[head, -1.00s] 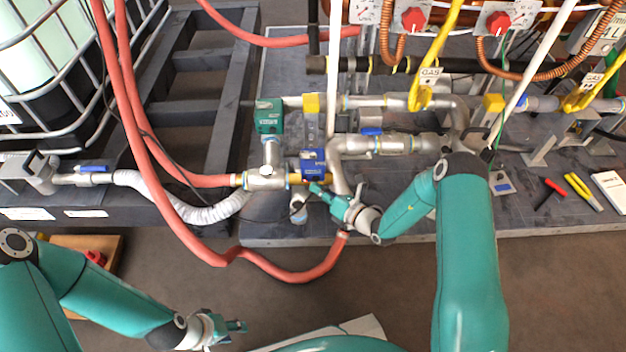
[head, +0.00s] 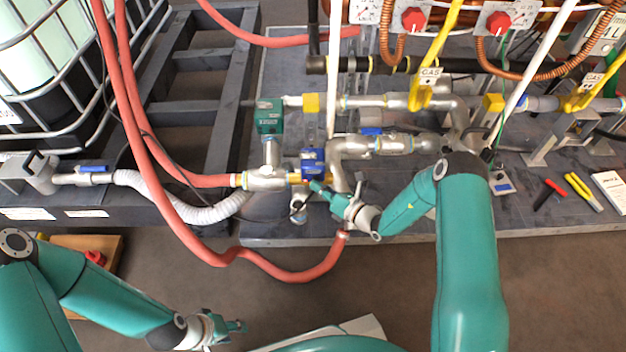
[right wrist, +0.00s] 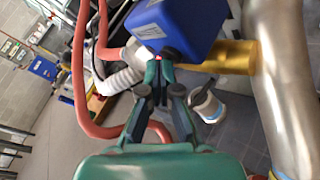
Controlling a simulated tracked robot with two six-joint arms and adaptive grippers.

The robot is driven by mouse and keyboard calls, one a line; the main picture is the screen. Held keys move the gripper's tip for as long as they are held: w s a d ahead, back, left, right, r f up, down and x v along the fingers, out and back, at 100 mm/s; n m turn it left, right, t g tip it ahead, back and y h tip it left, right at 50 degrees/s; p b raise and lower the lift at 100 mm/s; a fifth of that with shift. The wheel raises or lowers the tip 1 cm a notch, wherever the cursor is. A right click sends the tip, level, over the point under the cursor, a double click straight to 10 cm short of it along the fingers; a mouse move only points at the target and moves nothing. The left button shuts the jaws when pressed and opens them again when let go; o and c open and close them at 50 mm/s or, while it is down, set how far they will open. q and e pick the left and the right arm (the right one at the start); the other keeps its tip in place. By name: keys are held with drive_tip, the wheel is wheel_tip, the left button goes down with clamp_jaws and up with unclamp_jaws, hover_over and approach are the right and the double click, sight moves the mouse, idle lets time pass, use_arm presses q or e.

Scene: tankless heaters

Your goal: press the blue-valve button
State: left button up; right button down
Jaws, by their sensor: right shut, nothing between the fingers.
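The blue valve (head: 313,162) is a blue box on the brass pipe at the middle of the head view. It fills the top middle of the right wrist view (right wrist: 180,28). I cannot make out its button. My right gripper (head: 316,188) is shut and empty. Its fingertips (right wrist: 163,56) are right at the lower edge of the blue box in the wrist view; I cannot tell whether they touch it. My left gripper (head: 238,326) is low at the left, far from the valve, and I cannot tell its jaw state.
A green valve box (head: 269,116) stands up and left of the blue one. A silver pipe (right wrist: 285,80) runs close on the right in the wrist view. Red hoses (head: 200,255) loop at the left and below. Pliers (head: 583,192) lie at the far right.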

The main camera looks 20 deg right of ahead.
drive_tip(key=shift+w, duration=0.15)
idle(0.4)
drive_tip(key=shift+s+a+p, duration=0.1)
drive_tip(key=shift+s+p, duration=0.2)
drive_tip(key=shift+s, duration=0.3)
drive_tip(key=s+a+p, duration=0.1)
drive_tip(key=s+p, duration=0.1)
drive_tip(key=s, duration=0.3)
drive_tip(key=shift+s+a+p, duration=0.35)
drive_tip(key=shift+s+p, duration=0.05)
idle(0.4)
